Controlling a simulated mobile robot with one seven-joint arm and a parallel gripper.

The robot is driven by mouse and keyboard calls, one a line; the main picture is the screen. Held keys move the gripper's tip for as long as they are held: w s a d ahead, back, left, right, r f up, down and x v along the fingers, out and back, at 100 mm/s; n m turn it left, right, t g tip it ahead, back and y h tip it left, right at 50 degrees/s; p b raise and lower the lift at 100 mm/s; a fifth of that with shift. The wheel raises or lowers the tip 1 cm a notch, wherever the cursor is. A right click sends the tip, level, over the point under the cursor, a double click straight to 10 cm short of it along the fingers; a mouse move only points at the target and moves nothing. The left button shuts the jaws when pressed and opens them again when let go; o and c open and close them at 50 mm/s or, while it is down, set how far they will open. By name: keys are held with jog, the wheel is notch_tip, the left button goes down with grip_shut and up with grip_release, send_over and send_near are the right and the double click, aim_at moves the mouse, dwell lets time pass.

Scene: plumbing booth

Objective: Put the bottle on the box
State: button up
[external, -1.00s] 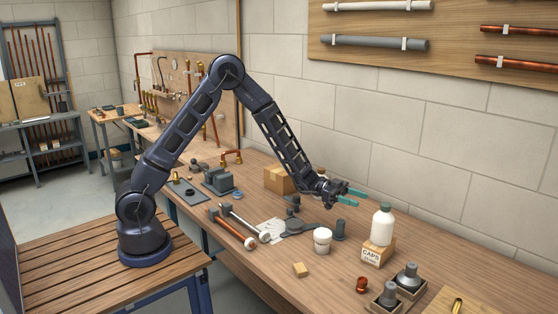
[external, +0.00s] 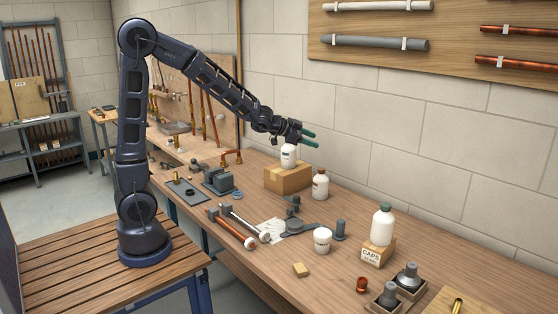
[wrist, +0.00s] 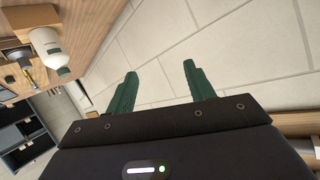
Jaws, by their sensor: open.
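A white bottle (external: 289,156) stands upright on top of the brown cardboard box (external: 290,181) at the back of the bench. My gripper (external: 309,139) is open and empty, just above and to the right of that bottle, with its green fingers pointing right. The wrist view shows the two fingers (wrist: 160,88) spread apart with only wall between them. A white bottle (wrist: 47,46) and a brown box (wrist: 30,20) show at its upper left; I cannot tell which bottle this is.
A white bottle with a brown cap (external: 320,185) stands right of the box. A green-capped bottle (external: 382,226) stands on a small box marked CAPS (external: 371,256). The block wall is close behind.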

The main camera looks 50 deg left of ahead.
jog(key=s+a+r+n+g+y, duration=0.1)
jog(key=s+a+r+n+y, duration=0.2)
jog(key=s+a, duration=0.55)
jog(key=s+a+r+n+g+y, duration=0.1)
jog(key=s+a+r+n+y, duration=0.2)
jog(key=s+a, duration=0.6)
jog(key=s+a+f+n+g, duration=0.1)
jog(key=s+a+g, duration=0.1)
jog(key=s, duration=0.8)
jog(key=s+a+f+n+g, duration=0.2)
jog(key=s+a, duration=0.1)
jog(key=s, duration=0.8)
jog(key=shift+a+f+g, duration=0.15)
jog(key=shift+g, duration=0.15)
